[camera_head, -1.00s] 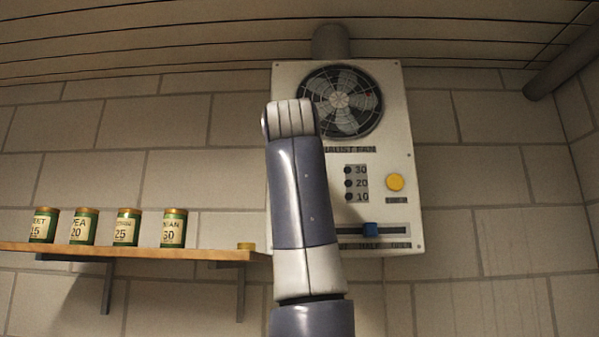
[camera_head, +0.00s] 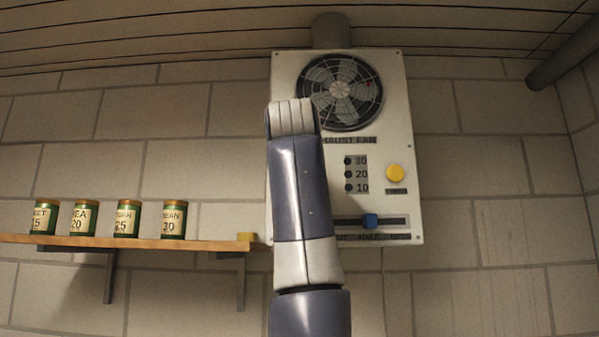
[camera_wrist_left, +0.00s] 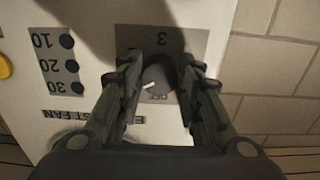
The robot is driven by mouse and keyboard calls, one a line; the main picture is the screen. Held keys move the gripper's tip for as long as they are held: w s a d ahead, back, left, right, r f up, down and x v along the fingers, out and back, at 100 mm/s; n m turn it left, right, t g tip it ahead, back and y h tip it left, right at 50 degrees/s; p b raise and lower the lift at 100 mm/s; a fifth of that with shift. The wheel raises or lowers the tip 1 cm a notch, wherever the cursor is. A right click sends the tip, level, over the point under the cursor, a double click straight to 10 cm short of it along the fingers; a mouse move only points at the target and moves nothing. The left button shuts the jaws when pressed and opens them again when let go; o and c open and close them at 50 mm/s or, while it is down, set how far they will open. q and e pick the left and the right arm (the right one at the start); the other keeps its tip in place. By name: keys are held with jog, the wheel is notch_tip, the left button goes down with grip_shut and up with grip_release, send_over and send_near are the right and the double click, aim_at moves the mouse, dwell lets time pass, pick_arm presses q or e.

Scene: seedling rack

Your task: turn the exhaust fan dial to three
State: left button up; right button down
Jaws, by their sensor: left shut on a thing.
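The exhaust fan panel (camera_head: 397,115) is a pale board on the wall with a round caged fan (camera_head: 341,92) at its top. In the left wrist view the panel appears upside down. The dark round dial (camera_wrist_left: 158,78) sits on a grey plate there, with a white mark on its lower left and a numeral 3 (camera_wrist_left: 163,40) printed above it in the picture. My left gripper (camera_wrist_left: 160,76) has its fingers on either side of the dial and is shut on it. In the head view my left arm hides the dial and gripper. My right gripper is not in view.
The panel also bears a yellow button (camera_head: 395,173), dark lamps marked 10, 20 and 30, and a blue slider (camera_head: 370,221).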

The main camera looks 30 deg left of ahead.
pick_arm(q)
jog(key=shift+m, duration=0.3)
jog(key=shift+a+r+m+b, duration=0.1)
jog(key=shift+m+b, duration=0.2)
jog(key=shift+m, duration=11.4)
jog(key=o, duration=1)
jog(key=shift+c, duration=0.2)
jog(key=shift+o, duration=0.5)
jog(key=shift+s, duration=0.1)
